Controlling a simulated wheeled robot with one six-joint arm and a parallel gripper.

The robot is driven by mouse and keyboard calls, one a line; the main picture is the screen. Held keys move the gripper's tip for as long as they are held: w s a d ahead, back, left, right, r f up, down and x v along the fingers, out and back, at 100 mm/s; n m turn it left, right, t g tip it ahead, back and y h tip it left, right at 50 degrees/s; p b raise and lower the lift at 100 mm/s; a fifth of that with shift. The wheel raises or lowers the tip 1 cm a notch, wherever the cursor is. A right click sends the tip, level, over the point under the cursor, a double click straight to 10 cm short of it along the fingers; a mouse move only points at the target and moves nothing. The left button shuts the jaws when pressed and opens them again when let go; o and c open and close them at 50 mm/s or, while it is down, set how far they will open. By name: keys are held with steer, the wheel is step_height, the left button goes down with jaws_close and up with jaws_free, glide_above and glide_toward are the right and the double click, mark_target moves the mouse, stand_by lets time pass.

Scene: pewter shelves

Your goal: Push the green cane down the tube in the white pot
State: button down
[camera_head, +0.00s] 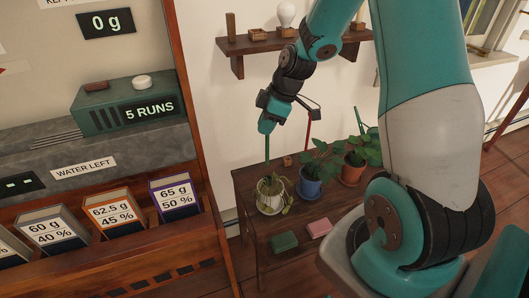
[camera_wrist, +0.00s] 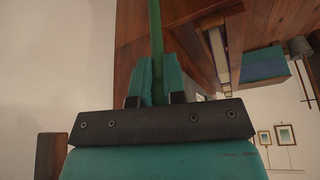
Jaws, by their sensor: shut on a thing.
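The white pot (camera_head: 270,206) stands at the left end of a small wooden table, with a small pale-leaved plant in it. My gripper (camera_head: 267,126) is above this pot, shut on the thin green cane (camera_head: 267,150). The cane runs nearly upright from the fingers down to the top of the pot. In the wrist view the green cane (camera_wrist: 157,35) stands between the two fingers of my gripper (camera_wrist: 160,72). The tube cannot be made out, and I cannot tell how far the cane's lower end is inside it.
A blue pot (camera_head: 310,188) with a red cane (camera_head: 308,127) and a terracotta pot (camera_head: 351,174) stand to the right on the table (camera_head: 296,216). Green (camera_head: 284,241) and pink (camera_head: 319,228) blocks lie lower down. A wall shelf (camera_head: 255,46) is behind; a large wooden cabinet (camera_head: 190,90) stands left.

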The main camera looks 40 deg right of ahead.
step_height(320, 180, down, 8)
steer(key=shift+f, duration=0.2)
steer(key=c, duration=1.2)
jaws_free()
steer(key=v, duration=1.2)
steer(key=s+a+r+m+g, duration=0.1)
steer(key=s+a+r, duration=0.25)
steer(key=a, duration=0.55)
steer(key=s+a+r, duration=0.3)
steer(key=a+r, duration=0.2)
steer(key=a, duration=0.3)
steer(key=s+a+r+m, duration=0.1)
steer(key=s+a, duration=0.2)
steer(key=s, duration=0.1)
steer(key=s+a+r+m+g, duration=0.1)
steer(key=s+a, duration=0.2)
steer(key=s, duration=0.1)
steer(key=s+a+r, duration=0.1)
steer(key=s+a, duration=0.2)
steer(key=s, duration=0.2)
steer(key=shift+s+r+m+g, duration=0.15)
steer(key=shift+m+g, duration=0.25)
